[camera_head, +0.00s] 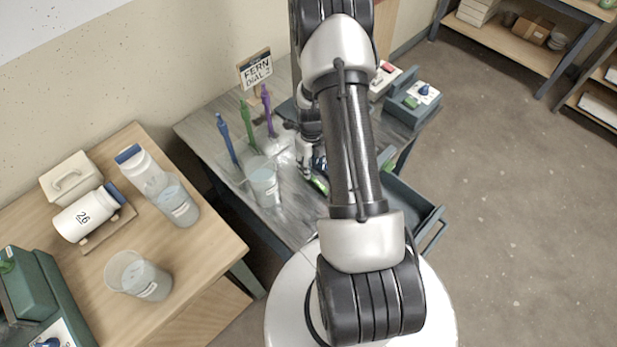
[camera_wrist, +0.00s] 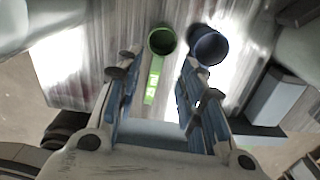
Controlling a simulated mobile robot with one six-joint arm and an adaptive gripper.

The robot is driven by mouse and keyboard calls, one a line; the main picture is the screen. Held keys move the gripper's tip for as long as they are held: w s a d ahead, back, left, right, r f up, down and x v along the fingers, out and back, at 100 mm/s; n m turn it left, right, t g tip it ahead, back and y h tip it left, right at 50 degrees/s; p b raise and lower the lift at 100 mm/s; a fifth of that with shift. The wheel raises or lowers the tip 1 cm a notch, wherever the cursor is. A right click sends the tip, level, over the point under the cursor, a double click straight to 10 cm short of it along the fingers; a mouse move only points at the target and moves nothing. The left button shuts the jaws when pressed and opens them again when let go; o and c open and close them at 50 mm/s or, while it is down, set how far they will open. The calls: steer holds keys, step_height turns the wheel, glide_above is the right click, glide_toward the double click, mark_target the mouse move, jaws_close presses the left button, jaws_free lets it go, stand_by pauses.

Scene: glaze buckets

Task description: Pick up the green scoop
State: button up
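The green scoop (camera_wrist: 155,80) lies on the grey wooden table in the wrist view, its round cup at the far end and its labelled flat handle running toward me. My gripper (camera_wrist: 160,60) is open, with one finger on each side of the scoop and nothing held. In the head view the green scoop (camera_head: 319,186) shows only in part beside my gripper (camera_head: 307,172), with my arm covering much of that spot. A blue scoop (camera_wrist: 209,46) lies close to the right of the green one, near my right finger.
Upright blue (camera_head: 227,138), green (camera_head: 250,125) and purple (camera_head: 267,110) handled tools stand behind a clear bucket (camera_head: 264,183). A sign (camera_head: 255,69) stands at the back. A teal box with a knob (camera_head: 413,103) sits right. An open drawer (camera_head: 412,205) juts out at the front right.

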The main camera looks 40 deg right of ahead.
mark_target(315, 182)
step_height(315, 182, down, 6)
steer(key=shift+a+r+b, duration=0.1)
steer(key=shift+r+b, duration=0.05)
steer(key=shift+b, duration=0.95)
steer(key=shift+r, duration=0.1)
steer(key=c, duration=0.7)
steer(key=shift+r, duration=0.15)
